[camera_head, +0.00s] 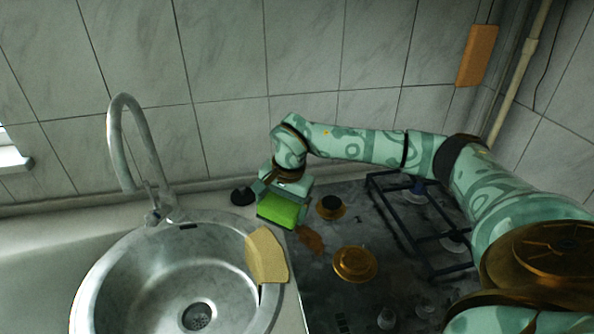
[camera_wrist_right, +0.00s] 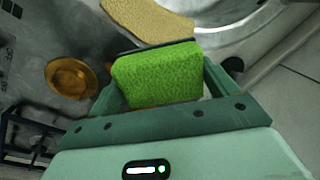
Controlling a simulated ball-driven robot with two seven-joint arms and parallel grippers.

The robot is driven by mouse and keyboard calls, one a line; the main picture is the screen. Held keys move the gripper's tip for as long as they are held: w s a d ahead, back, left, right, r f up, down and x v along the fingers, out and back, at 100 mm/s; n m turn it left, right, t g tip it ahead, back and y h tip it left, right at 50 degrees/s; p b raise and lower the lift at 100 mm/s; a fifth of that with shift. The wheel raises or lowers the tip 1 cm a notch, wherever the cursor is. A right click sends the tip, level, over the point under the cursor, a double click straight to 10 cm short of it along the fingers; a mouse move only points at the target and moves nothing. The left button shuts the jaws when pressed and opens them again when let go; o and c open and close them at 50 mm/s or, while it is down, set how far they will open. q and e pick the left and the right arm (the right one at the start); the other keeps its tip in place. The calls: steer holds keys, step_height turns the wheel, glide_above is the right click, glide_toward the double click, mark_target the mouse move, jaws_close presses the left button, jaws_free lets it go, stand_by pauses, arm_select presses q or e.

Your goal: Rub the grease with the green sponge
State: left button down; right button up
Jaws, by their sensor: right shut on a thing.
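My right gripper (camera_head: 283,198) is shut on the green sponge (camera_head: 278,210), near the back left corner of the stove. In the right wrist view the sponge (camera_wrist_right: 157,79) sits between the two fingers of the gripper (camera_wrist_right: 160,85). The grease (camera_head: 311,240) is a reddish-brown patch on the dark stove top, just right of and nearer than the sponge. The sponge and the patch look apart in the head view. I cannot tell whether the sponge touches the surface. The patch cannot be made out in the wrist view. My left gripper is not in view.
A tan cloth (camera_head: 267,256) lies over the right rim of the round sink (camera_head: 135,270), left of the stove (camera_head: 320,285). Brass burners (camera_head: 355,264) and a black grate (camera_head: 440,271) stand on the stove. A dark round object (camera_head: 243,196) is by the wall.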

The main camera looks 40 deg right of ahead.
steer(key=w+d+r+m+g+h+p, duration=0.1)
steer(key=w+d+m+g, duration=0.15)
steer(key=d+m, duration=0.6)
arm_select(q)
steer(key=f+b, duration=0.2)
steer(key=b, duration=0.1)
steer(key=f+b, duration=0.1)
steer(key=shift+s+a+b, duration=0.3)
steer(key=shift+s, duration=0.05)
arm_select(e)
steer(key=shift+t, duration=0.35)
steer(key=f, duration=0.1)
steer(key=d+f, duration=0.1)
steer(key=f, duration=0.1)
steer(key=w+f, duration=0.1)
steer(key=f, duration=0.1)
steer(key=shift+d, duration=0.4)
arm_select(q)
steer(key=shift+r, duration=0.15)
arm_select(e)
steer(key=shift+s+r, duration=0.1)
steer(key=shift+s, duration=0.05)
